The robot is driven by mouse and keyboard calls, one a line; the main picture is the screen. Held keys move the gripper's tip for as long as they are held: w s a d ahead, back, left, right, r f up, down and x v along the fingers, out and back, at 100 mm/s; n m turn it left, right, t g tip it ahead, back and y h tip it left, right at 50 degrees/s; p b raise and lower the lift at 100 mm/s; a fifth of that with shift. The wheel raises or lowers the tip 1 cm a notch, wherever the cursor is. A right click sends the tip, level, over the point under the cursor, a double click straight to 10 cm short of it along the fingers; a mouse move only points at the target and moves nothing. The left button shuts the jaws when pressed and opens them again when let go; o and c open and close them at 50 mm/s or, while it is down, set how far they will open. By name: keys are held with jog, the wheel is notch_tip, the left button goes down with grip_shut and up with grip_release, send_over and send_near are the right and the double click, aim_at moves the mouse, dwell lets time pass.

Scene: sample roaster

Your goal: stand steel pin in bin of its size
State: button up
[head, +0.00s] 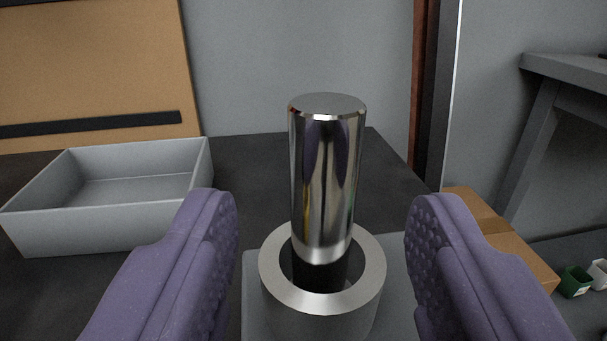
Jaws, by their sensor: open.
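The steel pin (325,185) is a shiny upright cylinder in the middle of the head view. Its lower end sits within a thick grey ring-shaped holder (370,265), with a dark gap showing around it. My gripper (322,230) is open, with one purple ridged finger on each side of the pin and holder. Both fingers are clear of the pin. The bottom of the pin is hidden inside the holder.
An empty grey bin (100,225) stands on the dark table (255,170) at left. A tan board (90,60) is behind it. The table's right edge is near, with cardboard boxes (515,255) and small green and white containers (574,281) lower beyond it.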

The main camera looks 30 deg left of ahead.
aim_at(324, 198)
jog(key=shift+b+x, duration=0.3)
jog(key=shift+x, duration=1.3)
jog(key=shift+r, duration=0.1)
grip_shut()
